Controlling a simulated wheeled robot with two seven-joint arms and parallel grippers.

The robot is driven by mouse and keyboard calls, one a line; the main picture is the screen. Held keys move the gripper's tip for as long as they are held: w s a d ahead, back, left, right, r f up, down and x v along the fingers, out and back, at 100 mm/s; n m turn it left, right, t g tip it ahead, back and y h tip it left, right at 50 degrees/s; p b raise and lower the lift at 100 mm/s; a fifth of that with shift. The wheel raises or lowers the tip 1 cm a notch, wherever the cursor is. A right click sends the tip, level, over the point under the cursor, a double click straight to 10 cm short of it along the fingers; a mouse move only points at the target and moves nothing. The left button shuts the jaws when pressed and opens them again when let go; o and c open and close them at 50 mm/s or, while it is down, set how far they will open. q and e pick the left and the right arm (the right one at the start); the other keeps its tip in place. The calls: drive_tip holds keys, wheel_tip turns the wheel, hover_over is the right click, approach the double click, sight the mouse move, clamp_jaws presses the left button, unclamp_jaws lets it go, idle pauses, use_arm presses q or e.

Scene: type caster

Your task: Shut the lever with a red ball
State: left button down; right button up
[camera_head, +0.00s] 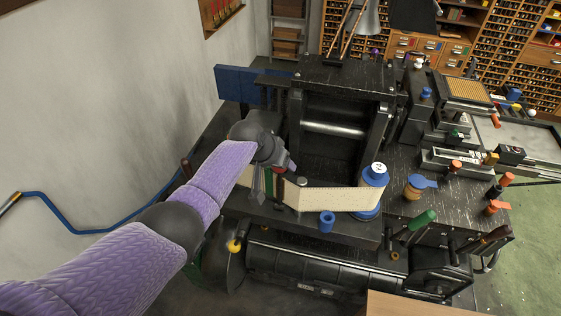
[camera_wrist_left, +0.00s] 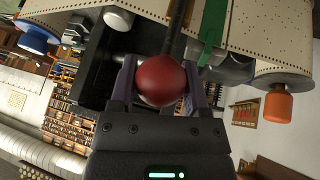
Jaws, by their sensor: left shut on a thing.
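The red ball (camera_wrist_left: 161,80) of the lever sits between the two fingers of my left gripper (camera_wrist_left: 165,92) in the left wrist view. A dark lever rod (camera_wrist_left: 178,30) runs up from the ball in that picture. The fingers are shut on the ball from both sides. In the head view my left gripper (camera_head: 278,166) is at the left end of the perforated paper band, in front of the black machine (camera_head: 335,160). The ball is mostly hidden there by the gripper. My right gripper is in neither view.
The cream perforated paper band (camera_head: 325,199) runs right to a blue spool (camera_head: 374,178). A green strip (camera_wrist_left: 213,30) stands close beside the lever rod in the left wrist view. A blue cylinder (camera_head: 327,220) and a yellow knob (camera_head: 234,246) are near the front.

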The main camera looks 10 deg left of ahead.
use_arm(q)
drive_tip(key=shift+w, duration=0.1)
idle(0.4)
drive_tip(key=shift+c, duration=1.8)
unclamp_jaws()
drive_tip(key=o, duration=0.3)
drive_tip(key=shift+w+f, duration=0.1)
drive_tip(key=shift+w, duration=0.1)
drive_tip(key=shift+s, duration=0.1)
